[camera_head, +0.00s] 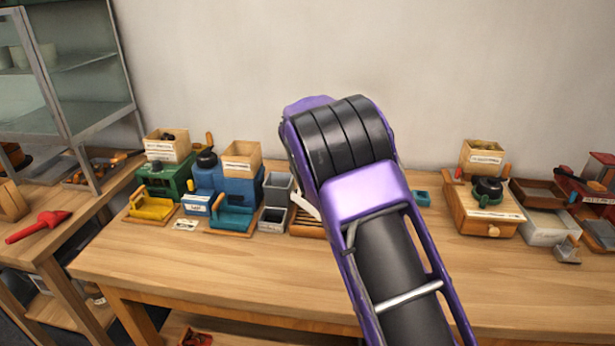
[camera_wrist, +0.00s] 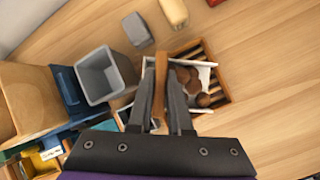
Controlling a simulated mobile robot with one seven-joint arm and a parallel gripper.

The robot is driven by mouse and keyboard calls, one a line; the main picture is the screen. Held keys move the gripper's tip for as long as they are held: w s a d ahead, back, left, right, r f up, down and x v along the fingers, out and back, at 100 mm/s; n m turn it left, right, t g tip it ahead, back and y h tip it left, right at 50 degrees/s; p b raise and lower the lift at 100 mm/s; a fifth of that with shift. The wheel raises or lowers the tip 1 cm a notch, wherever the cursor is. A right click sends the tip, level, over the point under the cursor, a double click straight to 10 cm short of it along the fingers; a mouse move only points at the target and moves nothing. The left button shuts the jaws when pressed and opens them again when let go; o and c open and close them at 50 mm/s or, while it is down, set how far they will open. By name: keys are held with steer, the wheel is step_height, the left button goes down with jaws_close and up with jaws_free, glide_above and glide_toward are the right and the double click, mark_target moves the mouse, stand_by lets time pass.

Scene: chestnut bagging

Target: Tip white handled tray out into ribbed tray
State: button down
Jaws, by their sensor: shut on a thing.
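In the wrist view my gripper (camera_wrist: 161,92) is shut on the upright wooden handle (camera_wrist: 161,68) of the white handled tray (camera_wrist: 204,64). Several brown chestnuts lie at the white tray, beside the handle. The wooden ribbed tray (camera_wrist: 222,94), with dark slots, shows beneath and around the white tray; I cannot tell whether the two touch. In the head view the ribbed tray (camera_head: 308,231) stands on the bench, partly behind my arm. A white edge of the handled tray (camera_head: 305,204) shows tilted above it. My gripper is hidden there by my arm.
A grey open bin (camera_wrist: 106,76) stands close to the left of the trays in the wrist view. Green and blue machines (camera_head: 236,189) stand further left on the bench (camera_head: 215,270). A wooden box (camera_head: 484,215) stands to the right. The bench front is clear.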

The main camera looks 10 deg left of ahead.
steer(key=shift+s+d+r+m+t+y+b, duration=0.2)
steer(key=shift+s+d+t+y+b, duration=0.15)
steer(key=shift+d+y+b, duration=0.15)
steer(key=shift+s+d+r+m+t+y+b, duration=0.2)
steer(key=shift+s+d+t+y+b, duration=0.15)
steer(key=shift+d, duration=0.25)
steer(key=shift+w+d+y+b, duration=0.1)
steer(key=shift+y+b, duration=0.15)
steer(key=shift+b, duration=0.55)
steer(key=d+y+b, duration=0.1)
steer(key=b, duration=0.3)
steer(key=s+d+t+b, duration=0.1)
steer(key=b, duration=0.3)
steer(key=shift+s+r+m+t+y, duration=0.15)
steer(key=shift+r+m+t+y, duration=0.15)
steer(key=shift+m+y, duration=0.1)
steer(key=shift+s+d+r+t+y, duration=0.25)
steer(key=shift+d+r+t+y, duration=0.05)
steer(key=shift+d, duration=0.1)
steer(key=shift+r, duration=0.1)
